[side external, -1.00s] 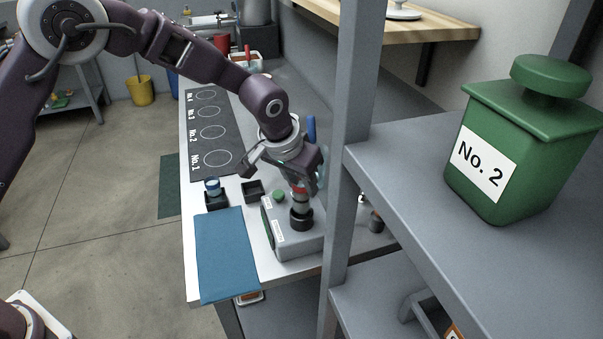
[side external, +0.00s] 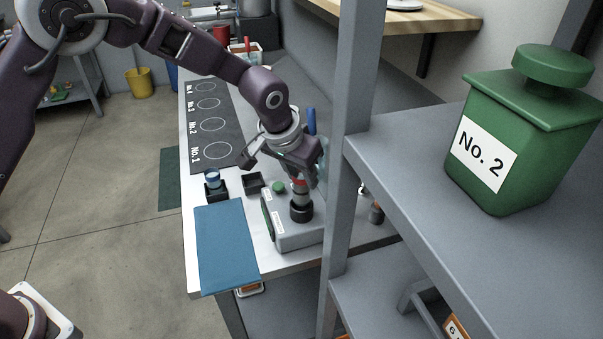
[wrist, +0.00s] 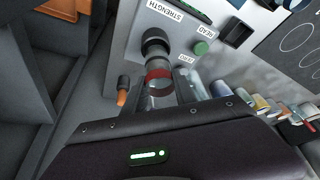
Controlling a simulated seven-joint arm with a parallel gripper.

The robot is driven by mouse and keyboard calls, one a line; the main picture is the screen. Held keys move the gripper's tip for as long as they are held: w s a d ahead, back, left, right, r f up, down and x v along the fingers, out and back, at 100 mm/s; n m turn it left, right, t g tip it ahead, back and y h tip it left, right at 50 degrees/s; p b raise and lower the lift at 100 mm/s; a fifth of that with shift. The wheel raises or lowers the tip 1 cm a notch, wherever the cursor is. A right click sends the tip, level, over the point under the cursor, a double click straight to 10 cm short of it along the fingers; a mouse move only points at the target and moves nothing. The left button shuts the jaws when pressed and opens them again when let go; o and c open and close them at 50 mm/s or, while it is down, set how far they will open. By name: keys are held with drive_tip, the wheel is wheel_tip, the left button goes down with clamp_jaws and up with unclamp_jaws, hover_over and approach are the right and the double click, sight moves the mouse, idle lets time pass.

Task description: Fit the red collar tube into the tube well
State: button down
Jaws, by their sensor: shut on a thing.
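The red collar tube is clear with a red band (wrist: 158,74); the band also shows in the side view (side external: 298,184). My gripper (wrist: 163,88) is shut on it, and its fingers also show in the side view (side external: 302,177). The tube well is a black round socket (side external: 301,213) on top of a grey instrument box (side external: 288,236). The tube stands roughly upright, its lower end at the well's mouth. I cannot tell whether that end is inside. The well (wrist: 155,41) also shows in the wrist view, in line with the tube; its opening is partly hidden.
A green button (side external: 278,187) is on the box beside the well. A small black tray (side external: 253,182), a dark jar holder (side external: 215,191) and a blue mat (side external: 226,248) lie left of it. A grey shelf post (side external: 349,150) stands close on the right.

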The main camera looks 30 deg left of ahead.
sight(301, 189)
drive_tip(key=shift+f, duration=2.15)
drive_tip(key=c, duration=0.9)
unclamp_jaws()
drive_tip(key=v, duration=0.7)
